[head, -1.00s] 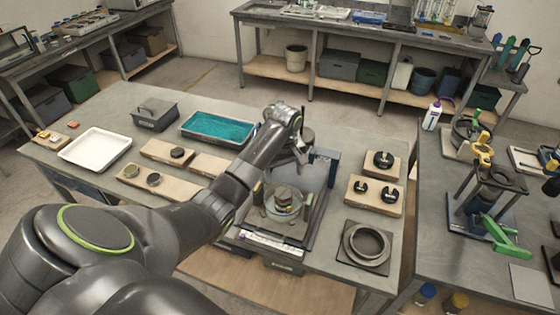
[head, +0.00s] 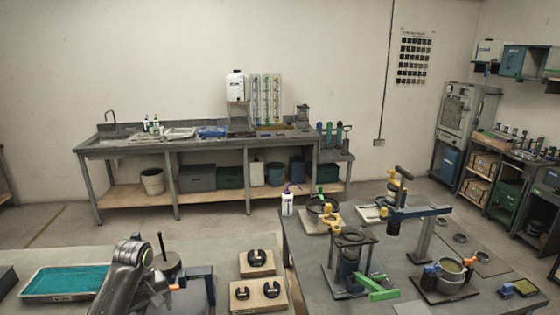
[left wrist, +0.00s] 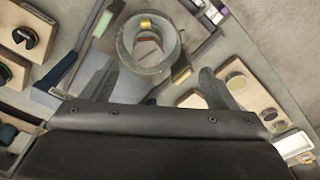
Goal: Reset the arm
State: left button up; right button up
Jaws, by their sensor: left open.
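My left arm comes in at the bottom left of the head view, with its gripper (head: 168,272) over the near bench, partly cut off and hard to make out. In the left wrist view its two dark fingers (left wrist: 155,88) are spread apart with nothing between them. Past the fingertips is a round clear-walled dish (left wrist: 148,62) with small pieces inside, apart from the fingers. My right arm is not in view.
A teal tray (head: 66,281) lies left of the arm. Wooden blocks with black parts (head: 257,262) stand to its right. The right bench holds a stand with a green lever (head: 378,288) and a blue-armed press (head: 420,212). Floor shows before the back bench (head: 205,140).

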pick_arm(q)
jog(key=s+d+f+m+t, duration=0.1)
jog(key=s+d+f+m, duration=0.3)
jog(key=s, duration=0.6)
jog(key=s+a+f+m+t, duration=0.1)
jog(key=s+f, duration=0.5)
jog(key=s, duration=0.4)
jog(key=s+d+r+m+t+y, duration=0.1)
jog(key=s+r+m, duration=0.25)
jog(key=s, duration=1.15)
notch_tip(320, 180, down, 32)
jog(key=a+g+b, duration=0.1)
jog(key=b, duration=0.7)
jog(key=s+f+b, duration=0.3)
jog(key=s+f, duration=0.5)
jog(key=f, duration=0.3)
jog(key=s+d+f+g+b, duration=0.1)
jog(key=s+f+b, duration=0.2)
jog(key=s+f, duration=0.4)
notch_tip(320, 180, down, 4)
jog(key=shift+s+f+h, duration=0.1)
jog(key=shift+s+h, duration=0.2)
jog(key=shift+s, duration=0.05)
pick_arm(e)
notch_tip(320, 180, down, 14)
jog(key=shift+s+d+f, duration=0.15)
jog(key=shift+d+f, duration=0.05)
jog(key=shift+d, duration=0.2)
